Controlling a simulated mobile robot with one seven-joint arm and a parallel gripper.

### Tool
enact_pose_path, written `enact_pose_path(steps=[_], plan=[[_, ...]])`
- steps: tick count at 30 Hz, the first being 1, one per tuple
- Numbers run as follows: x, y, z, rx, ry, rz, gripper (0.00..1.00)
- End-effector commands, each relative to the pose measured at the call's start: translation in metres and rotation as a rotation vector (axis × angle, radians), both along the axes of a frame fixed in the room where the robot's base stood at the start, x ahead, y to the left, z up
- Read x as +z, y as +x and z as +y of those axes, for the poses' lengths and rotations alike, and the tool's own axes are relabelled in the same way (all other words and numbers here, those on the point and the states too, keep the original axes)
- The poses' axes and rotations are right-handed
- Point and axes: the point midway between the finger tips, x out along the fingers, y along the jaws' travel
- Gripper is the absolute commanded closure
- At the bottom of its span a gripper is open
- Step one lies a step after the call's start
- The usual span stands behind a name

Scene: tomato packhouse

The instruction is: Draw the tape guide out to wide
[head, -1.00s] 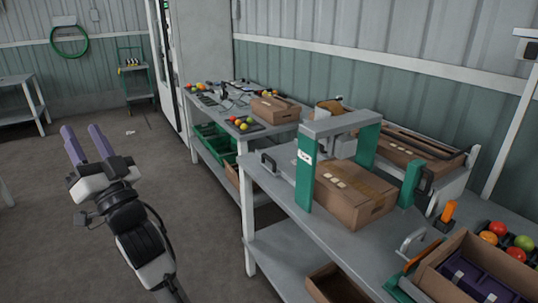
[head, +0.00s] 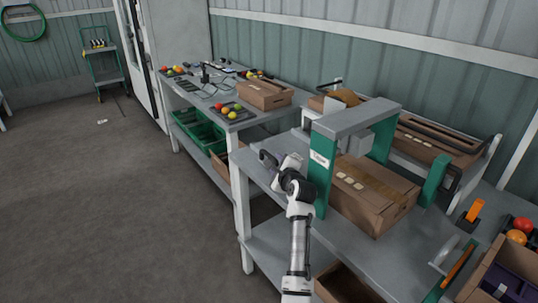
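The taping machine is a green-legged frame with a grey top beam (head: 355,118), standing over a closed cardboard box (head: 372,195) on the grey bench. A small dark upright handle (head: 264,157) stands at the bench's left end, beside the machine's left leg; it looks like the tape guide's pull.
The green left leg (head: 321,170), with a small white label, stands close to the right of my gripper. A second bench behind holds a small carton (head: 264,95) and a tray of tomatoes (head: 228,111).

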Motion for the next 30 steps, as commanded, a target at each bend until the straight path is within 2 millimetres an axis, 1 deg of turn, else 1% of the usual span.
enact_pose_path(steps=[5, 12, 16, 22, 30], plan=[[-0.002, 0.017, 0.007, 0.002, -0.001, 0.0, 0.62], [-0.009, 0.047, 0.016, 0.002, -0.003, -0.002, 0.62], [-0.011, 0.059, 0.02, 0.002, -0.003, -0.003, 0.62], [-0.014, 0.067, 0.022, 0.001, -0.003, -0.003, 0.62], [-0.014, 0.067, 0.022, 0.002, -0.004, -0.004, 0.62]])
